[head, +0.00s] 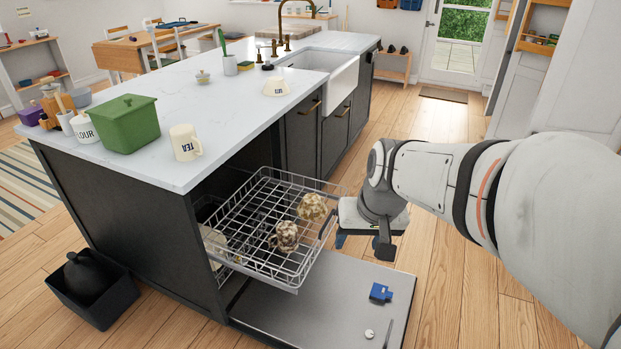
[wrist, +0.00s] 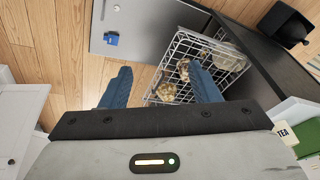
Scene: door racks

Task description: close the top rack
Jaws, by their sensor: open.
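The top rack (head: 262,262), a grey wire basket, is pulled out of the dishwasher under the counter, above the lowered door (head: 330,300). Two patterned cups (head: 285,236) (head: 312,207) sit in it. The rack also shows in the wrist view (wrist: 160,88), beyond my fingers. My gripper (wrist: 158,85) is open, its blue fingers spread apart with nothing held between them. In the head view my gripper (head: 358,240) is at the rack's outer right end; whether it touches the rack I cannot tell.
A blue item (head: 381,292) lies on the door's inner face. The white counter (head: 180,160) overhangs the dishwasher, with a TEA mug (head: 184,143) and a green container (head: 126,124) near its edge. A black bin (head: 95,295) stands at left. The floor at right is clear.

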